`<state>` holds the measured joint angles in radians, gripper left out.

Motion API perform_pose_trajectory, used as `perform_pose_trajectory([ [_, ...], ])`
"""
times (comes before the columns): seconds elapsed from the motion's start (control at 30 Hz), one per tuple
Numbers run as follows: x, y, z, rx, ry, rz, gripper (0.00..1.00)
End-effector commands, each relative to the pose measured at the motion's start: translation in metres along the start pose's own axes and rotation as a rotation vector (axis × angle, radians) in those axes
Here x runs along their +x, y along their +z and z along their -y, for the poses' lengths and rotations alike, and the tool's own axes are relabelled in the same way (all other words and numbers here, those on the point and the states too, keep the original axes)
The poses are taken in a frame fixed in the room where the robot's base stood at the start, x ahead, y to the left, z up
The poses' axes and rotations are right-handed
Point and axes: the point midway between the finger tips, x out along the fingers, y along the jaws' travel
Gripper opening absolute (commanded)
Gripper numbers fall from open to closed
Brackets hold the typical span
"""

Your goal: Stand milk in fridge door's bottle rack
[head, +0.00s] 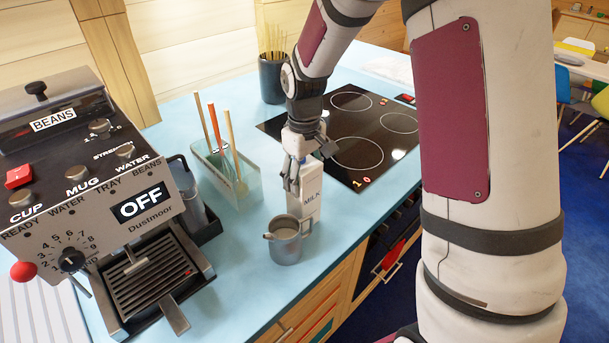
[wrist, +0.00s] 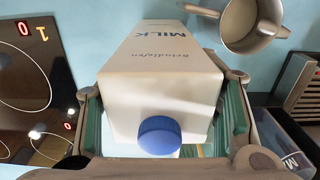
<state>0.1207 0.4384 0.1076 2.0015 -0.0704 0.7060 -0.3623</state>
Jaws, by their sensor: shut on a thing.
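A white milk carton (head: 311,197) with "MILK" on its side stands upright on the blue counter in the head view. My gripper (head: 296,165) is around its upper part from above. In the wrist view the milk carton (wrist: 165,70), with a blue cap, lies between the two green-padded fingers of my gripper (wrist: 165,125). My gripper is shut on it. I cannot tell whether the carton's base touches the counter. No fridge or door rack is in view.
A grey metal mug (head: 287,243) stands close beside the carton. A coffee machine (head: 105,190) and a glass utensil box (head: 226,175) are to the left. A black hob (head: 345,135) lies behind right. The blue counter (head: 345,215) is narrow at the front.

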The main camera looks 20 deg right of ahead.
Motion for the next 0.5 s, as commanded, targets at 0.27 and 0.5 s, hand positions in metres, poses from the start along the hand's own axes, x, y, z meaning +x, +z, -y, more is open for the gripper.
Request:
perform_pose_trajectory([
  [0.27,0.0001,-0.0009,-0.0004,0.0,0.001,-0.003,0.0],
  [0.5,0.0021,-0.0003,-0.0002,0.0,0.001,-0.001,0.78],
])
